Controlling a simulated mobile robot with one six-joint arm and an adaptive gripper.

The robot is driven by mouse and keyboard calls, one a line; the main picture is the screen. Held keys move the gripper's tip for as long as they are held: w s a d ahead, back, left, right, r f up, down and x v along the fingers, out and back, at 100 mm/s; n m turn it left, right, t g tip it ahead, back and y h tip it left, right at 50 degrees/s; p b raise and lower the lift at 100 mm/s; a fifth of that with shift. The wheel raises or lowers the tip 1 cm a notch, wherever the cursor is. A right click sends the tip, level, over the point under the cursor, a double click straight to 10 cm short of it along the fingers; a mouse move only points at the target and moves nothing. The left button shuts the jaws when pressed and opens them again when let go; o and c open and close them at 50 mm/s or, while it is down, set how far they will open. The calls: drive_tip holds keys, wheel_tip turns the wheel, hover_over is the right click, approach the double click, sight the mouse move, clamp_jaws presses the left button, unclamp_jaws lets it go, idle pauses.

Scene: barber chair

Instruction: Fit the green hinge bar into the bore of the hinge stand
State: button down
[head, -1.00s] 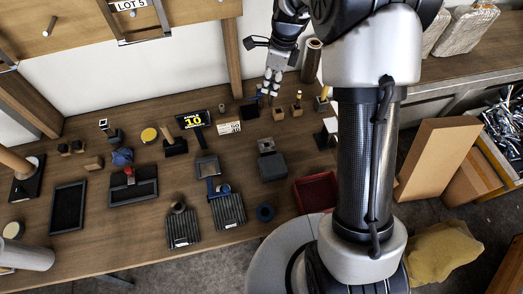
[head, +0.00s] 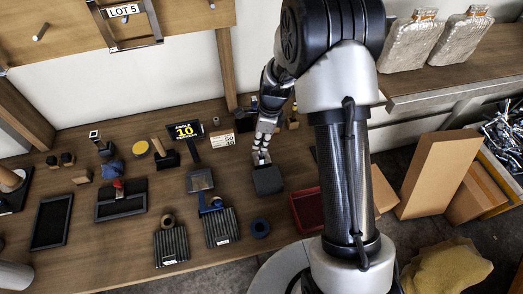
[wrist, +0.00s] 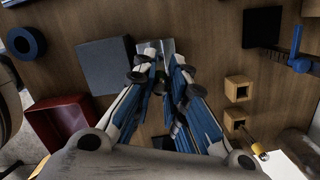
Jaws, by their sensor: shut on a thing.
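My gripper (head: 262,151) is at the small grey metal block beside the dark grey block (head: 267,180). In the wrist view my fingertips (wrist: 160,65) are closed around a small dark, greenish piece, which looks like the green hinge bar (wrist: 160,69); the fingers hide most of it. The grey metal block (wrist: 153,46), which looks like the hinge stand, lies just beyond the fingertips. The fingers hide its bore, and I cannot tell whether the bar touches it or is inside.
The dark grey block also shows in the wrist view (wrist: 104,66). Wooden blocks with square holes (wrist: 238,88) stand on the right in the wrist view. Ribbed dark plates (head: 222,228) lie to the left.

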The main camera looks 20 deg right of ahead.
sight(260, 157)
drive_tip(key=shift+f+b, duration=0.6)
drive_tip(key=shift+f, duration=1.55)
drive_tip(key=shift+f, duration=0.25)
drive_tip(key=c, duration=1.6)
unclamp_jaws()
drive_tip(key=shift+r, duration=0.1)
